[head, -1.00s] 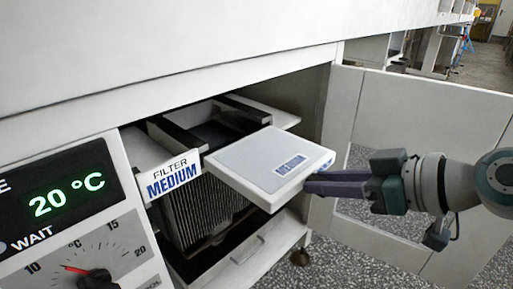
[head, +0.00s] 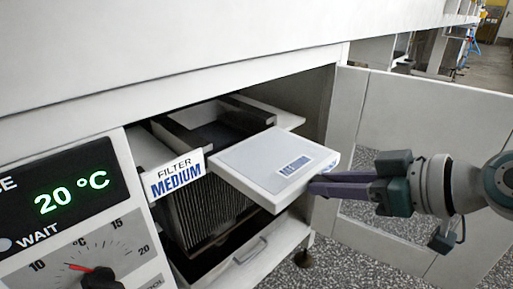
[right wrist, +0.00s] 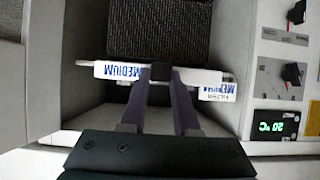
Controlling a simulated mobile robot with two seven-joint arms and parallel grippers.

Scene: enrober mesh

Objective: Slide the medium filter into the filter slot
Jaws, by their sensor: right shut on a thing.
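The medium filter (head: 270,163) is a flat white panel with a grey top and a blue MEDIUM label. My right gripper (head: 318,187) is shut on its near right edge and holds it roughly level. The filter is at the front of the filter slot (head: 212,128), a dark-framed opening behind the FILTER MEDIUM sign (head: 176,178). Its far end lies over the slot's front; I cannot tell how far in it is. In the right wrist view the filter's labelled edge (right wrist: 120,71) spans the opening, with the fingers on its middle. My left gripper is not in view.
A control panel (head: 70,205) with a 20 °C display and a red-pointer dial is at the left. An open cabinet door (head: 440,110) stands at the right behind my arm. Below the slot are a dark finned block (head: 205,210) and a drawer with a handle (head: 250,250).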

